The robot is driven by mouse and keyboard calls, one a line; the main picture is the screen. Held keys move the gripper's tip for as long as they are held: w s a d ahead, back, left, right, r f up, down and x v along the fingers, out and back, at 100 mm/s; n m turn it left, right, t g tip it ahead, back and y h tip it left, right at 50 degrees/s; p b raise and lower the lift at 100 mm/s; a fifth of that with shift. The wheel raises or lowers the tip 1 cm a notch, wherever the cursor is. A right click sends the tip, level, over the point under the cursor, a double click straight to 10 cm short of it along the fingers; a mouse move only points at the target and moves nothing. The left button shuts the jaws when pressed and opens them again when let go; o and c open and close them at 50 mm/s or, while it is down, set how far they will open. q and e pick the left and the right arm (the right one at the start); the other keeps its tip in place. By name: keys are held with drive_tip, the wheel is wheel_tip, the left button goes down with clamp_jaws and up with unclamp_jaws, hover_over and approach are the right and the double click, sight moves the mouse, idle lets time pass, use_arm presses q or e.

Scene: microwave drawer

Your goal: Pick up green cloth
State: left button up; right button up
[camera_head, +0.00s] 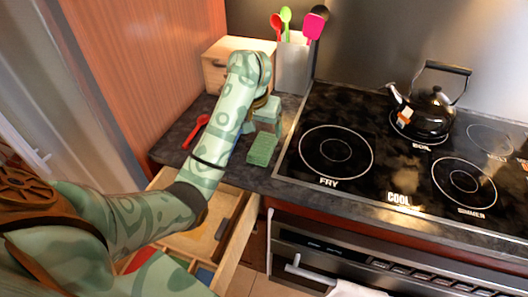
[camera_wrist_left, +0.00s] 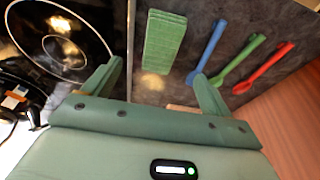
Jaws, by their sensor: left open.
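The green cloth (camera_head: 261,149) is a folded, ridged rectangle lying flat on the dark counter, left of the stove. It also shows in the left wrist view (camera_wrist_left: 165,42), beyond my fingertips and roughly in line with the gap between them. My left gripper (camera_head: 268,118) is beside the cloth on its far side in the head view. In the left wrist view its two fingers (camera_wrist_left: 158,84) are spread wide with nothing between them. The cloth looks apart from both fingers. My right gripper is not in view.
Blue (camera_wrist_left: 207,52), green (camera_wrist_left: 238,65) and red (camera_wrist_left: 263,68) utensils lie beside the cloth. A black stovetop (camera_head: 400,155) with a kettle (camera_head: 428,108) is at the right. A utensil holder (camera_head: 293,65) and wooden box (camera_head: 218,63) stand behind. An open drawer (camera_head: 237,243) juts out below.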

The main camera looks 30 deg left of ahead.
sight(263, 145)
use_arm(q)
drive_tip(key=b+x, duration=0.1)
drive_tip(key=x, duration=0.3)
drive_tip(key=shift+w, duration=0.1)
drive_tip(key=shift+w+a+f+b, duration=0.15)
drive_tip(key=shift+f+b, duration=0.15)
drive_tip(key=shift+f, duration=0.15)
drive_tip(key=b+x, duration=0.2)
drive_tip(key=x, duration=0.3)
drive_tip(key=shift+w, duration=0.2)
drive_tip(key=shift+r, duration=0.1)
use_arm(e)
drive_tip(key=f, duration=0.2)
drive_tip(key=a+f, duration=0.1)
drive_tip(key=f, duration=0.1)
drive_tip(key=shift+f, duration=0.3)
use_arm(q)
drive_tip(key=shift+s, duration=0.1)
drive_tip(key=c, duration=0.9)
drive_tip(key=shift+c, duration=0.9)
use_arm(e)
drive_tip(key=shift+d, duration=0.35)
